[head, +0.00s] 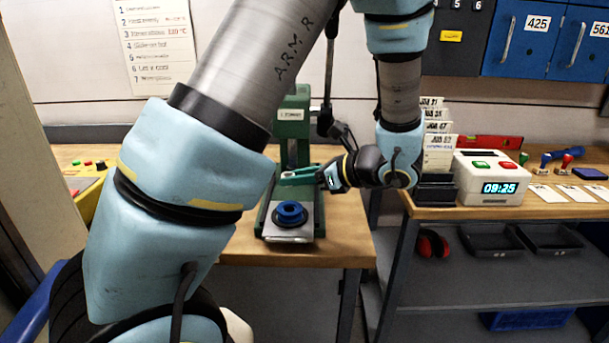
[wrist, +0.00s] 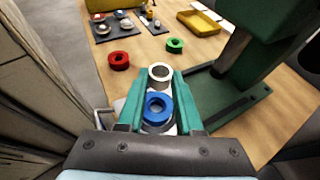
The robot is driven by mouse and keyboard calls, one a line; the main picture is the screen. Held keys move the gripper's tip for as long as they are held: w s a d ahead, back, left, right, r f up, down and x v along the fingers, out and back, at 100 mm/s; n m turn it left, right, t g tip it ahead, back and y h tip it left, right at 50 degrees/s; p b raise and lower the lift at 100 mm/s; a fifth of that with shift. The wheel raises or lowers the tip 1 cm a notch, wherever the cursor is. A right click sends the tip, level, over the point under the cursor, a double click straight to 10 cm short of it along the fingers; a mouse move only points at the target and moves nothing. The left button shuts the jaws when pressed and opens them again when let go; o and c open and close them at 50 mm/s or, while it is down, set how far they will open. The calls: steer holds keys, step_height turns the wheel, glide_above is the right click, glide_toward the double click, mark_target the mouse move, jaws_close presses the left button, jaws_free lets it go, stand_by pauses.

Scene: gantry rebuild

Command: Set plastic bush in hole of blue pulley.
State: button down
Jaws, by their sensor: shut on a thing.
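The blue pulley (head: 290,220) lies flat on the plate of the green press, its hole facing up; it also shows in the wrist view (wrist: 147,108) between my fingers, lower down. My gripper (head: 284,178) has green fingers and points left above and behind the pulley in the head view. In the wrist view, my gripper (wrist: 161,76) is shut on a pale ring-shaped plastic bush (wrist: 160,86) at the fingertips. The bush is upright with its bore showing. It appears apart from the pulley, beyond it along the fingers.
The green press (head: 295,115) stands close beside my fingers. A red ring (wrist: 119,61) and a green ring (wrist: 175,46) lie on the bench. A dark tray (wrist: 112,35) of parts and a yellow tray (wrist: 192,24) are farther off. Bare wood lies between them.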

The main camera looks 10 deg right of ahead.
mark_target(297, 210)
steer(key=shift+f+b, duration=0.45)
steer(key=shift+f, duration=0.05)
steer(key=shift+f+b, duration=2.1)
steer(key=shift+f, duration=0.35)
steer(key=shift+f, duration=0.45)
steer(key=c, duration=0.5)
jaws_free()
steer(key=shift+d, duration=0.1)
steer(key=b+v, duration=0.2)
steer(key=v, duration=0.8)
steer(key=shift+s+d+r, duration=0.2)
steer(key=shift+s, duration=0.05)
